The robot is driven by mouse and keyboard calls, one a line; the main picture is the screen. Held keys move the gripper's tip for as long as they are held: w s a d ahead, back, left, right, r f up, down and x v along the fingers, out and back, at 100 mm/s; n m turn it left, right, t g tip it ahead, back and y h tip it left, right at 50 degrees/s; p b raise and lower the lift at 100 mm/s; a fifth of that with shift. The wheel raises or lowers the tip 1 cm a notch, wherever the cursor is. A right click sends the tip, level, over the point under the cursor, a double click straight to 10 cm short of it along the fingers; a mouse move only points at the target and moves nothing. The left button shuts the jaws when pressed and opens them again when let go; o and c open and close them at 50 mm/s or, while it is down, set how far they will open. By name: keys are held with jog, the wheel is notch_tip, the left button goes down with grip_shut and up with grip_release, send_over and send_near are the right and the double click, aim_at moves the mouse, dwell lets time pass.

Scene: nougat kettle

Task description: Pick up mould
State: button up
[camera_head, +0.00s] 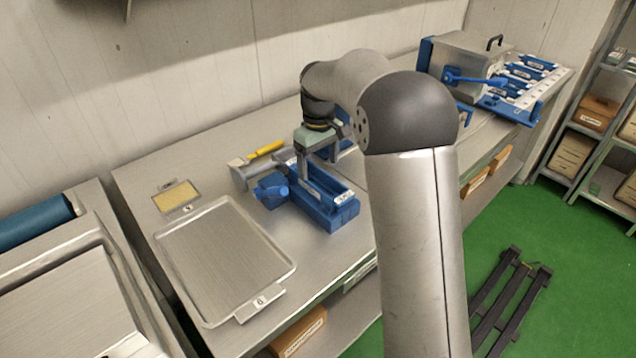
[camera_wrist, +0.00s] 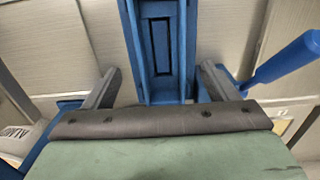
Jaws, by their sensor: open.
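In the wrist view the blue mould (camera_wrist: 161,50) runs up the middle of the picture. My gripper (camera_head: 318,160) is over the far part of the mould in the head view. In the wrist view my gripper (camera_wrist: 160,78) is open, with one finger on each side of the mould. I cannot tell whether the fingers touch it. My arm hides part of the table right of the mould.
A blue-handled part (camera_head: 271,190) sits close left of the mould. A yellow-handled tool (camera_head: 266,149) lies behind it. A shallow metal tray (camera_head: 222,262) and a small yellow pad (camera_head: 176,197) are further left. A steel kettle unit (camera_head: 470,62) stands at the back right.

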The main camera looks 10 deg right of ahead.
aim_at(318, 178)
jog(key=shift+a+f+p, duration=0.1)
jog(key=shift+f+p, duration=0.5)
jog(key=shift+f, duration=2.15)
jog(key=c, duration=1.1)
jog(key=shift+c, duration=0.8)
jog(key=shift+r, duration=0.1)
